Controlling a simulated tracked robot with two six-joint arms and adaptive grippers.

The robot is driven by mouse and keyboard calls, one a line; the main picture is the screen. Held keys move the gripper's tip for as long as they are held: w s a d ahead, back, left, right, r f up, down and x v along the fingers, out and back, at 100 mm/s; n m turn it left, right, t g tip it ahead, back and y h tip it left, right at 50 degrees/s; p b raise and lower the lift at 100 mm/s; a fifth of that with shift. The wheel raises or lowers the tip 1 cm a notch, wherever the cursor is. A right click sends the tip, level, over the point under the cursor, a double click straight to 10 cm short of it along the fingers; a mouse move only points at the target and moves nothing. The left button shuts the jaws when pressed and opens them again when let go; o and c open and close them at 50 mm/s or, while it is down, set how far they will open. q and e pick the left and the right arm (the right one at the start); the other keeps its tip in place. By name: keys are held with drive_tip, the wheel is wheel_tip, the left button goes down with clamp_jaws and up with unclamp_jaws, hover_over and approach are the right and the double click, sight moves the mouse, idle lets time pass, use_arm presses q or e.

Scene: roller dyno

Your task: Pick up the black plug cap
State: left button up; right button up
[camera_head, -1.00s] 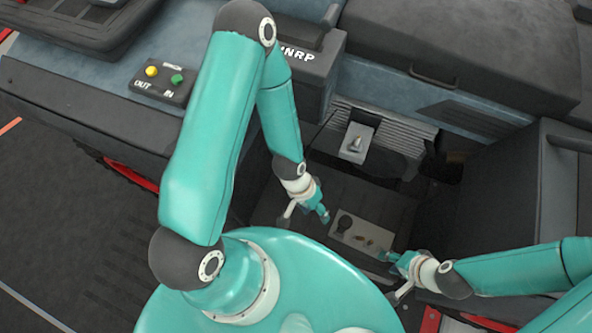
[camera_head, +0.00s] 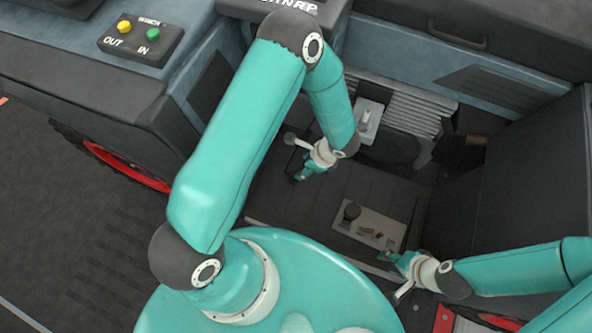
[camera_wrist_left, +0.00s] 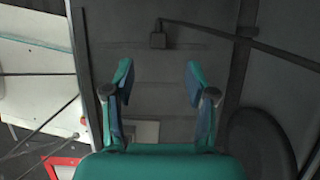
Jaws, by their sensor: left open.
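A small black block (camera_wrist_left: 158,40) on a thin black rod or cable shows in the left wrist view, ahead of the fingers and apart from them. In the head view a round black knob-like piece (camera_head: 350,212) stands on a light plate (camera_head: 385,228). I cannot tell for sure which of these is the plug cap. My left gripper (camera_head: 295,160) is open and empty, above and left of the plate; its spread fingers also show in the wrist view (camera_wrist_left: 158,80). My right gripper (camera_head: 392,275) looks open, just below the plate's right end.
Small brass pieces (camera_head: 372,233) lie on the plate. A grey block with a peg (camera_head: 368,120) stands by the ribbed part behind my left gripper. A winch box (camera_head: 140,38) with yellow and green buttons is upper left. Dark walls enclose the recess at right.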

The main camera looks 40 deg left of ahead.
sight(294, 174)
use_arm(q)
drive_tip(key=b+x, duration=0.1)
drive_tip(key=x, duration=0.9)
drive_tip(key=shift+f, duration=0.3)
clamp_jaws()
drive_tip(key=shift+r, duration=0.1)
